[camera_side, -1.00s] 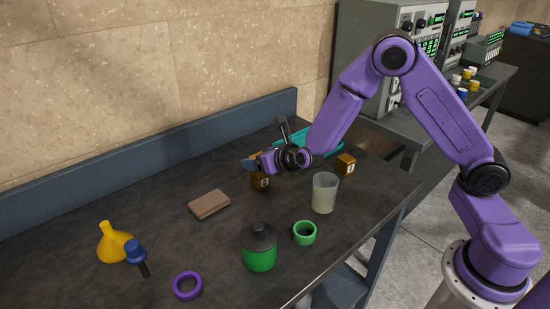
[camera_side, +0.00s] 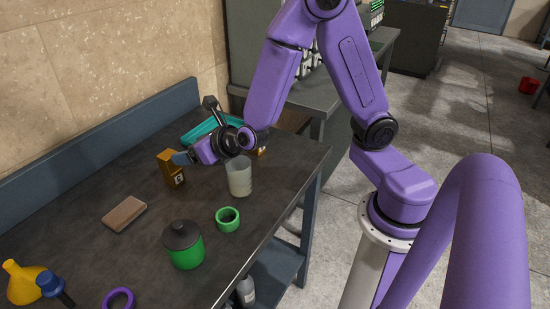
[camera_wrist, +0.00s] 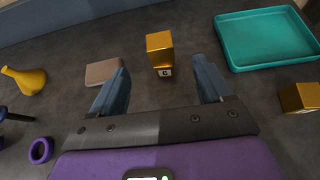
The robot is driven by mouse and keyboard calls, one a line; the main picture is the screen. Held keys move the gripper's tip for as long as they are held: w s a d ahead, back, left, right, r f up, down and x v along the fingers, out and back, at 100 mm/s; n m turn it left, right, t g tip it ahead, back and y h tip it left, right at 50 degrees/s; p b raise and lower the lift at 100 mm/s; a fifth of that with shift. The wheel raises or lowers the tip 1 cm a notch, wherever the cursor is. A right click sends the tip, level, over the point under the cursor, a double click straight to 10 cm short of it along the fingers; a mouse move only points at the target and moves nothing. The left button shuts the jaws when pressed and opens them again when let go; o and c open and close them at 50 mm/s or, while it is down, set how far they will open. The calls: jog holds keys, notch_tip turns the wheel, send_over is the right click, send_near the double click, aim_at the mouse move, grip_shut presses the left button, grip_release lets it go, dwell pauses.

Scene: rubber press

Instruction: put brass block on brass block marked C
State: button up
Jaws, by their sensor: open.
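A brass block (camera_side: 167,158) sits on top of another brass block with a letter label (camera_side: 177,178), left of my gripper in the side view. In the wrist view the upper block (camera_wrist: 159,42) and the lower labelled block (camera_wrist: 164,71) form one upright stack. The letter looks like C, but it is small. My gripper (camera_side: 182,158) is open and empty. In the wrist view its fingers (camera_wrist: 162,80) are spread wide, with the stack beyond and between their tips, apparently clear of them.
Another labelled brass block (camera_wrist: 299,97) stands at right, by a teal tray (camera_wrist: 228,50). A translucent cup (camera_side: 239,180), green ring (camera_side: 228,219), green lidded jar (camera_side: 185,248), brown pad (camera_side: 124,213), yellow funnel (camera_side: 22,283), blue-handled tool (camera_side: 52,285) and purple ring (camera_side: 118,299) share the table.

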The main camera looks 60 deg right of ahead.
jog(key=s+d+r+m+g+h, duration=0.4)
jog(key=s+d+m, duration=0.3)
jog(key=s+m, duration=0.45)
jog(key=s+a+m+g+y, duration=0.3)
jog(key=s+m+g, duration=0.5)
jog(key=s, duration=1)
jog(key=m+y, duration=0.1)
jog(key=m, duration=0.2)
jog(key=shift+s+a+f+m, duration=0.15)
jog(key=shift+s+a+m, duration=0.05)
jog(key=shift+s+m, duration=0.15)
